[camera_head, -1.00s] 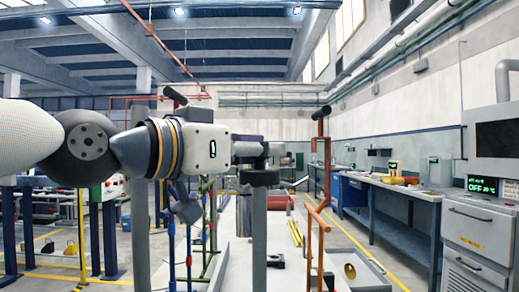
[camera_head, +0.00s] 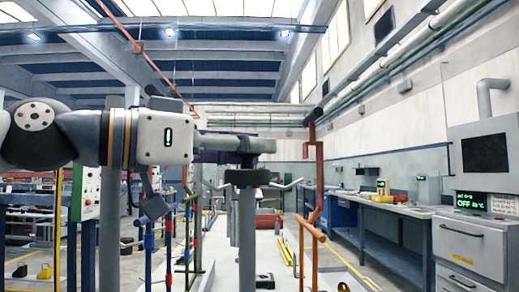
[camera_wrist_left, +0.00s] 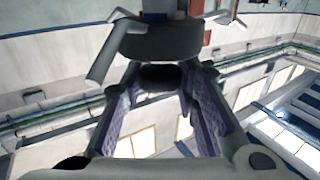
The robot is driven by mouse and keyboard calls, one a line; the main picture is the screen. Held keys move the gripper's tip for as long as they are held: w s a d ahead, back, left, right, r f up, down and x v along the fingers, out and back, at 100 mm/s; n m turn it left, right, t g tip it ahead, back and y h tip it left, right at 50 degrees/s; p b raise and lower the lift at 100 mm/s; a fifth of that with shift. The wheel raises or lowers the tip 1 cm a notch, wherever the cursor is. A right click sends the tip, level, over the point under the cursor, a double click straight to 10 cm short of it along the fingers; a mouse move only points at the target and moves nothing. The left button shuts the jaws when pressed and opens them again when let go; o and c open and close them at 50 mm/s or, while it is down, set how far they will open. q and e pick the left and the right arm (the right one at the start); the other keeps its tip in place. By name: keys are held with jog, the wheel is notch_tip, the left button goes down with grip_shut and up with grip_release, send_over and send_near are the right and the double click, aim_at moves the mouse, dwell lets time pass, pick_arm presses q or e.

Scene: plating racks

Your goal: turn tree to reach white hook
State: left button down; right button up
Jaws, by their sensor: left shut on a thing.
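The tree is a grey post with a dark round cap (camera_head: 247,178) in the middle of the head view. In the left wrist view its dark disc (camera_wrist_left: 160,42) carries grey bent prongs (camera_wrist_left: 112,52). My left gripper (camera_head: 262,146) comes in from the left at the top of the tree. Its purple-padded fingers (camera_wrist_left: 160,100) are closed around the dark knob (camera_wrist_left: 160,77) below the disc in the wrist view. A pale bent hook (camera_head: 288,185) shows right of the cap; I cannot tell if it is the white hook. My right gripper is not in view.
An orange pipe rack (camera_head: 313,232) stands just right of the tree. Blue and green posts (camera_head: 188,235) stand to the left. A long workbench (camera_head: 380,208) and a grey cabinet (camera_head: 465,250) line the right side. A pale low surface (camera_head: 268,255) lies behind the tree.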

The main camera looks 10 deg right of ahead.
pick_arm(q)
jog(key=shift+f, duration=0.1)
jog(key=c, duration=1.3)
grip_release()
jog(key=shift+s+a, duration=0.1)
jog(key=shift+a, duration=0.3)
jog(key=v, duration=1.1)
jog(key=shift+s, duration=0.15)
